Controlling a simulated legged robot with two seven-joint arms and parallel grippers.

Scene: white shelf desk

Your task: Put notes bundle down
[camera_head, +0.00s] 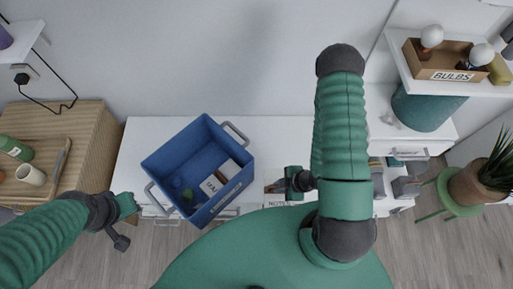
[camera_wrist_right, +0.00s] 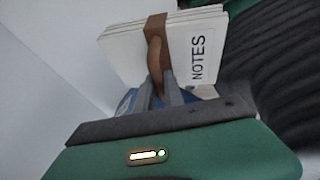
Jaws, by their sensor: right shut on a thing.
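The notes bundle (camera_wrist_right: 197,50) is a stack of white sheets marked NOTES with a brown band around it. My right gripper (camera_wrist_right: 160,85) is shut on the bundle at its brown band in the right wrist view. In the head view my right gripper (camera_head: 275,187) is over the front part of the white desk, right of the blue crate. The bundle is mostly hidden there; a small NOTES label (camera_head: 279,204) shows just below the gripper. My left gripper (camera_head: 125,222) is at the lower left, in front of the desk; its fingers are too small to judge.
A blue crate (camera_head: 168,160) with grey handles holds a white box and a green item. The white desk (camera_head: 265,140) is bare between the crate and my right arm. A shelf with a BULBS box (camera_head: 447,73) is at right, a wooden cabinet (camera_head: 85,125) at left.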

